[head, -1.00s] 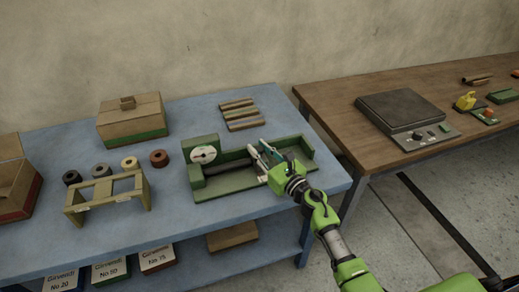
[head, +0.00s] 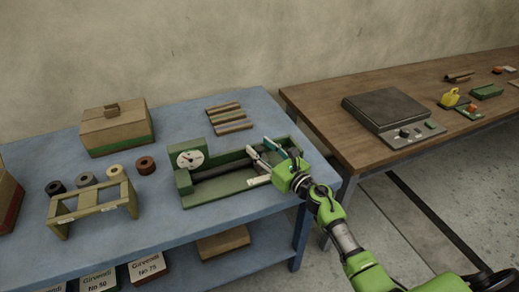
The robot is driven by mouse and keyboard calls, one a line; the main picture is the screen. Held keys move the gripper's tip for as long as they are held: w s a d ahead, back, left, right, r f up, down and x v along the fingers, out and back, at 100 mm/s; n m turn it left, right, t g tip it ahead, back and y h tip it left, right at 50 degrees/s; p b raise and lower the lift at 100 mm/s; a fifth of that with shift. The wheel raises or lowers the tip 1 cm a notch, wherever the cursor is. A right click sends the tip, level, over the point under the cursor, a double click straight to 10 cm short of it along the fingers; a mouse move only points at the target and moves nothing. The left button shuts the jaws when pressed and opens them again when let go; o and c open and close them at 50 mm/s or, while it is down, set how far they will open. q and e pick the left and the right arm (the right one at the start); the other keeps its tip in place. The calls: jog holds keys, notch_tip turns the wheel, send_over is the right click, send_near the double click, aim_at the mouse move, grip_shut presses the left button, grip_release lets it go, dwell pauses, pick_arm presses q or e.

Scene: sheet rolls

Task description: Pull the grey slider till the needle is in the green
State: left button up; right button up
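The green sheet-roll device (head: 225,190) lies on the blue table, with a dark roller (head: 220,170) along its trough. Its white round dial (head: 190,158) stands at the left end. A dark needle shows on it, but I cannot make out a green zone or the reading. My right gripper (head: 260,150) is over the right half of the trough, its pale fingers reaching down into it. A short pale bar (head: 258,181) lies beside the fingers at the front; it may be part of the grey slider, which is otherwise hidden. Whether the fingers grip it is unclear. My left gripper is out of view.
A cardboard box (head: 115,129), several small rolls, an olive stand (head: 90,204) and a stack of strips (head: 229,118) share the blue table. A brown table (head: 330,110) with a dark scale (head: 385,107) stands at the right.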

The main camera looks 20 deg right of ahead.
jog(key=shift+a, duration=0.1)
jog(key=shift+s, duration=0.4)
jog(key=v, duration=1.1)
jog(key=shift+s+d, duration=0.1)
jog(key=shift+d, duration=0.1)
